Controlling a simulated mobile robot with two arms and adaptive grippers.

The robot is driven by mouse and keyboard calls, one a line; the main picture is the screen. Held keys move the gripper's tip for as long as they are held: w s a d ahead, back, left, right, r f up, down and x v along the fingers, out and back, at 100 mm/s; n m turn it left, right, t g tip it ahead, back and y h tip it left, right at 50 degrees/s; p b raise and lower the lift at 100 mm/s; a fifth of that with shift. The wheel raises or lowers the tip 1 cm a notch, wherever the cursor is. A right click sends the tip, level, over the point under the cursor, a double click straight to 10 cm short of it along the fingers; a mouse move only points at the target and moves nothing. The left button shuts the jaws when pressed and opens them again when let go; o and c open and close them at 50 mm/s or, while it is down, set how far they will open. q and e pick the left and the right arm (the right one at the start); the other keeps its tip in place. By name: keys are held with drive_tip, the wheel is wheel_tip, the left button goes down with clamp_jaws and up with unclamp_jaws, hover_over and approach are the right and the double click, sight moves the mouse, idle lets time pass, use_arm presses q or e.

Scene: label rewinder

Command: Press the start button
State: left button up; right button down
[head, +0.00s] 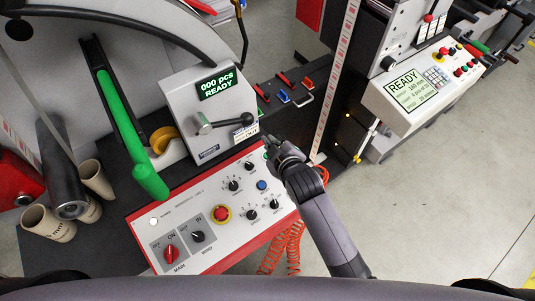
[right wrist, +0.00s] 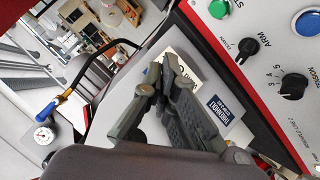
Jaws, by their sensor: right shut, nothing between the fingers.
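The control panel (head: 190,212) is white with a red edge and carries knobs and buttons. A green button (right wrist: 218,8) sits at the top of the right wrist view, beside a partly cut-off label beginning "ST". In the head view my right gripper largely covers that corner of the panel. My right gripper (head: 271,146) is shut and empty over the panel's upper right corner. In the right wrist view its closed fingertips (right wrist: 166,66) appear left of and apart from the green button. I cannot tell their height above the panel. My left gripper is not in view.
A blue button (head: 262,185), a red emergency stop (head: 221,214) and a red main switch (head: 170,253) are on the same panel. A grey box with a "READY" display (head: 214,87) and lever stands behind. A green-covered bar (head: 125,125) rises at left.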

drive_tip(key=f+b, duration=0.1)
drive_tip(key=f, duration=0.1)
drive_tip(key=f+b, duration=0.2)
drive_tip(key=w+a+f+b, duration=0.1)
drive_tip(key=f, duration=0.1)
drive_tip(key=shift+w+a+f+b, duration=0.1)
drive_tip(key=shift+w+f+b, duration=0.1)
drive_tip(key=shift+f+b, duration=0.25)
drive_tip(key=shift+w+a+f+b, duration=0.1)
drive_tip(key=shift+w+f+b, duration=0.1)
drive_tip(key=shift+f+b, duration=0.25)
drive_tip(key=shift+f, duration=0.15)
idle(0.6)
drive_tip(key=shift+w+f, duration=0.1)
drive_tip(key=shift+f, duration=0.15)
